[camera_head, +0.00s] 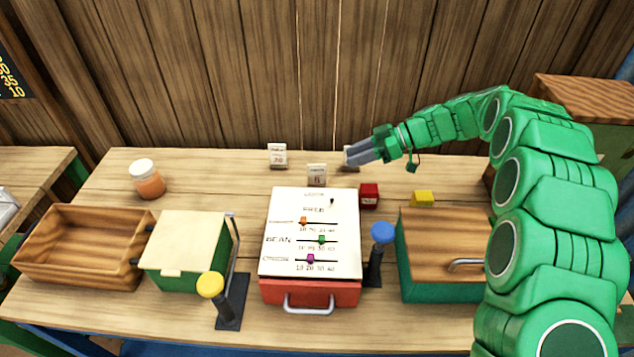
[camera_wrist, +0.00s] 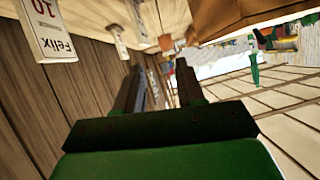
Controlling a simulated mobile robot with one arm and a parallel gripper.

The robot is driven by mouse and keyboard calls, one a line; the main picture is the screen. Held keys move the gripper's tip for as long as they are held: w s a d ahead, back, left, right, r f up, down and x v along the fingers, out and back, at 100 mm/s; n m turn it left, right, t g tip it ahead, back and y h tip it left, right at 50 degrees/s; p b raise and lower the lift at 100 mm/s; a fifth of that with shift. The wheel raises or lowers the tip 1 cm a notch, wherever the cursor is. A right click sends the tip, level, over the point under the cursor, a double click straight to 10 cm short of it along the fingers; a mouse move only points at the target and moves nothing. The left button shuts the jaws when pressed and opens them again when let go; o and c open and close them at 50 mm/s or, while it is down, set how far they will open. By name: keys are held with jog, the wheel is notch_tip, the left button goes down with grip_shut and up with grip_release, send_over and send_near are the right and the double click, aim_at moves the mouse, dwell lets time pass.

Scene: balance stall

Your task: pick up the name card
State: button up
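Three small white cards with print stand toward the back of the table. One is at the back left (camera_head: 277,155), one is just behind the white slider board (camera_head: 317,175), and one (camera_head: 351,157) is partly hidden by my gripper (camera_head: 358,155). In the wrist view a card reading "Felix 10" (camera_wrist: 48,30) is at the upper left, beside the fingers and not between them. Another card (camera_wrist: 117,41) is farther off. My gripper (camera_wrist: 160,75) is open, with a clear gap between its dark fingers. I cannot tell which card is the name card.
The slider board (camera_head: 340,220) lies on a red drawer box (camera_head: 340,292). A red block (camera_head: 369,194) and yellow block (camera_head: 422,198) sit to its right. An orange jar (camera_head: 147,180), wooden tray (camera_head: 75,278) and green box (camera_head: 188,268) are left. The wooden wall is close behind.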

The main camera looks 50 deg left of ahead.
aim_at(322, 164)
jog(key=shift+s+a+f+n+g, duration=0.15)
jog(key=shift+s+a+f+n, duration=0.2)
jog(key=shift+s+a+f, duration=0.9)
jog(key=shift+s+a+f+n+g, duration=0.1)
jog(key=shift+s+a+f+n, duration=0.2)
jog(key=shift+s+a+f, duration=0.9)
jog(key=shift+s+a+f+n+g, duration=0.15)
jog(key=shift+s+a+f+n, duration=0.35)
jog(key=shift+a, duration=1.3)
jog(key=shift+s, duration=0.15)
grip_shut()
